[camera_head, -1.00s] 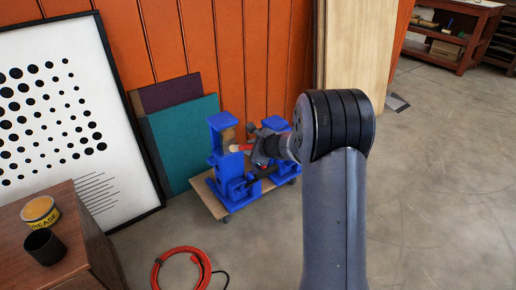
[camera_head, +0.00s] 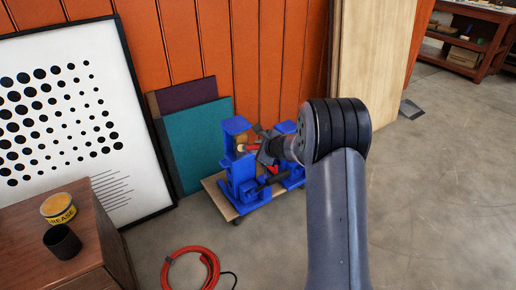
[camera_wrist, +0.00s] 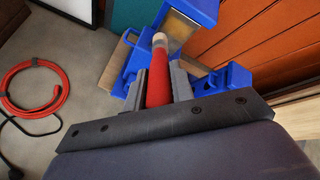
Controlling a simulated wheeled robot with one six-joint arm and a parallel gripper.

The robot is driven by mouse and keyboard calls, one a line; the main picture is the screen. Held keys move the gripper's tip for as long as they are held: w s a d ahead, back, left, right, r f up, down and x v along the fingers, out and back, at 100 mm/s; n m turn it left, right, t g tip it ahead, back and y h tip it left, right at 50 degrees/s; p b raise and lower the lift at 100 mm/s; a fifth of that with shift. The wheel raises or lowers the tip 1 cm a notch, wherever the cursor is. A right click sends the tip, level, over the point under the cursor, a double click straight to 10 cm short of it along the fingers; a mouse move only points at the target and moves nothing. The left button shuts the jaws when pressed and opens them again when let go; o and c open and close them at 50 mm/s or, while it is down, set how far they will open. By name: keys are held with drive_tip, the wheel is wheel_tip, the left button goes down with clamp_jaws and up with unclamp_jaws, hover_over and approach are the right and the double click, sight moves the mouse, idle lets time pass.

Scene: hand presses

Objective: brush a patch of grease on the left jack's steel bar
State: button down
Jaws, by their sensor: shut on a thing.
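My gripper (camera_wrist: 158,92) is shut on the red handle of a brush (camera_wrist: 157,80), also seen in the head view (camera_head: 249,147). The brush's pale tip (camera_wrist: 160,40) points away from me toward the left blue jack (camera_head: 238,165). In the wrist view the tip overlaps the lower edge of a tan-brown upright face (camera_wrist: 181,27) inside the jack's blue frame. I cannot tell whether they touch, or whether this face is the steel bar. I cannot make out a separate grease patch. My wrist partly hides the second blue jack (camera_head: 291,179).
The jacks stand on a low wooden board (camera_head: 217,193) by the orange wall. A yellow grease tin (camera_head: 58,208) and a dark cup (camera_head: 63,242) stand on the brown cabinet (camera_head: 85,278). A red hose coil (camera_head: 190,270) lies on the floor.

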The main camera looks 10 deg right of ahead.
drive_tip(key=shift+w+a+p, duration=0.25)
drive_tip(key=shift+w+p, duration=0.15)
drive_tip(key=shift+w, duration=0.2)
drive_tip(key=shift+r, duration=1.05)
drive_tip(key=d, duration=0.1)
drive_tip(key=w+d+p, duration=0.1)
drive_tip(key=d, duration=0.1)
drive_tip(key=shift+w+d, duration=0.3)
drive_tip(key=shift+d, duration=0.05)
idle(1.0)
drive_tip(key=shift+s+f, duration=0.1)
